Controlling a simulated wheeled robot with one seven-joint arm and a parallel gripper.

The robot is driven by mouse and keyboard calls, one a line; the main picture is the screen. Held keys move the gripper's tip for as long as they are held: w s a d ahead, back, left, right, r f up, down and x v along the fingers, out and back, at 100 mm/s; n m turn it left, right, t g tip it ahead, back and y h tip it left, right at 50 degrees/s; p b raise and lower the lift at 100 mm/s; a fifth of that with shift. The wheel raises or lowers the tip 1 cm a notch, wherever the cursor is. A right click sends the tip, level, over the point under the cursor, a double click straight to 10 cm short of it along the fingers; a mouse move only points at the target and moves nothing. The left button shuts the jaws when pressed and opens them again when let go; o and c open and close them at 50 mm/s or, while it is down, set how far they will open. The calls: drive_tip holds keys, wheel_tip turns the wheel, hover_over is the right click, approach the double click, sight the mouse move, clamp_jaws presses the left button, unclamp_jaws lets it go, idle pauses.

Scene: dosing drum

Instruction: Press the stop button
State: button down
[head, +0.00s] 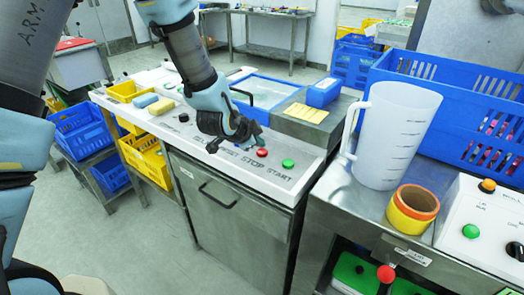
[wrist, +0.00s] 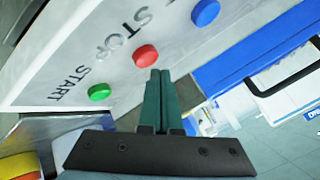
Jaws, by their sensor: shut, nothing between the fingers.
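The stop button is the round red button (head: 262,152) on the white sloped panel, beside the word STOP; it also shows in the wrist view (wrist: 146,56). The green start button (head: 288,163) is to its right, and in the wrist view (wrist: 99,92) it is at lower left. My gripper (head: 261,142) is just above and behind the red button in the head view. In the wrist view my gripper's fingers (wrist: 158,72) are together and empty, their tips at the red button's lower edge. I cannot tell whether they touch it.
A blue button (wrist: 205,12) sits past the red one. A steel counter at right holds a measuring jug (head: 395,135), an orange-and-yellow ring-shaped container (head: 412,210) and a control box (head: 480,225). A blue crate (head: 450,85) stands behind. The floor in front is clear.

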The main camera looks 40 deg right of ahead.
sight(259, 153)
drive_tip(key=shift+r+p, duration=1.45)
drive_tip(key=shift+r, duration=1.1)
drive_tip(key=w+a+r+n+y, duration=0.15)
drive_tip(key=w+a+n, duration=0.25)
drive_tip(key=a, duration=0.5)
drive_tip(key=w+a+r+n+t+y, duration=0.1)
drive_tip(key=w+a+n+y, duration=0.2)
drive_tip(key=a, duration=0.5)
drive_tip(key=w+a+r+n+y, duration=0.15)
drive_tip(key=w+a+n, duration=0.3)
drive_tip(key=a, duration=0.45)
drive_tip(key=s+a+r+n+g+y, duration=0.1)
drive_tip(key=s+a+n, duration=0.2)
drive_tip(key=a, duration=0.8)
drive_tip(key=s+a+r+n+g+y, duration=0.1)
drive_tip(key=s+a+r+n, duration=0.1)
drive_tip(key=s+a+n, duration=0.2)
drive_tip(key=a+n, duration=0.3)
drive_tip(key=a, duration=0.4)
drive_tip(key=shift+s+r+g, duration=0.2)
drive_tip(key=shift+r+g, duration=0.05)
drive_tip(key=shift+g, duration=0.05)
